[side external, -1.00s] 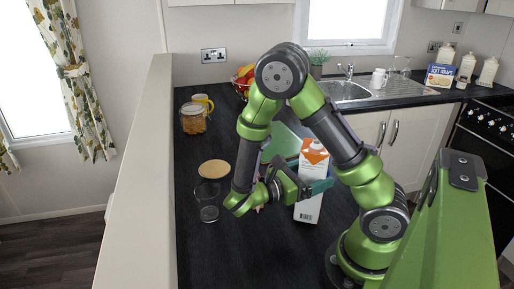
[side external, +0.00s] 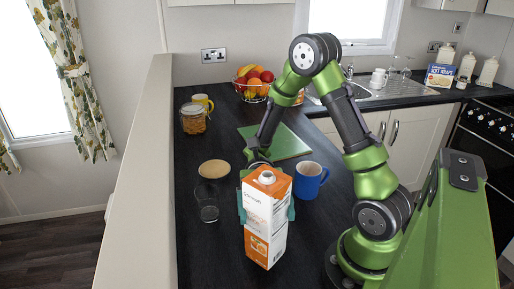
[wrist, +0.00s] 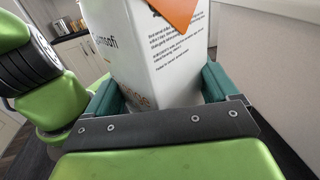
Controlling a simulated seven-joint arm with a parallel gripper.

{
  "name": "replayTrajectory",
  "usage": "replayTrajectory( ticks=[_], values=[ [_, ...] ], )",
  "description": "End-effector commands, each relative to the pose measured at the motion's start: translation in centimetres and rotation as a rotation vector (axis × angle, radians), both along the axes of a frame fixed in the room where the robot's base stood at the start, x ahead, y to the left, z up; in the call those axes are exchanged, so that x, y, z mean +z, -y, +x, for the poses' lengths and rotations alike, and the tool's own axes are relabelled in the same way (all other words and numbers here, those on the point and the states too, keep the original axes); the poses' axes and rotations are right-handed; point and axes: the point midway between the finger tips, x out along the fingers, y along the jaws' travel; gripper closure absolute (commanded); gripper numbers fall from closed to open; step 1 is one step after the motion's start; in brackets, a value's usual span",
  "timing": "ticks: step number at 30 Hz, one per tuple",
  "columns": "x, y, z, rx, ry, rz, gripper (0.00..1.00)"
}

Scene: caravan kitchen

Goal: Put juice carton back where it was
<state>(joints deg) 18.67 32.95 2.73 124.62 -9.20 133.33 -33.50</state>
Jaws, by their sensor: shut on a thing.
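The juice carton (side external: 265,222) is white and orange with a round cap on top. It is upright at the near part of the dark worktop in the side view, and it fills much of the wrist view (wrist: 150,60). My gripper (side external: 266,208) is shut on the carton, with a teal finger on each side of it; the fingers also show in the wrist view (wrist: 162,92). I cannot tell whether the carton's base touches the worktop.
A blue mug (side external: 308,182) stands right of the carton, and a clear glass (side external: 207,204) stands left.

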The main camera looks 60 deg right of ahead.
Motion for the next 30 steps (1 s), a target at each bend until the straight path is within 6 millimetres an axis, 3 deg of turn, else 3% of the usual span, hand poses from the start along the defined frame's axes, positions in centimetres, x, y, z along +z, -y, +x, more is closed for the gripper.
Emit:
replayTrajectory(
  ticks=[6,14,30],
  values=[
    [2.4,-0.2,5.9,-0.383,0.002,0.004,0.57],
    [3.8,0.7,9.5,-0.595,-0.004,0.02,0.57],
    [-2.8,0.8,9.8,-0.613,-0.007,0.023,0.57]
  ],
)
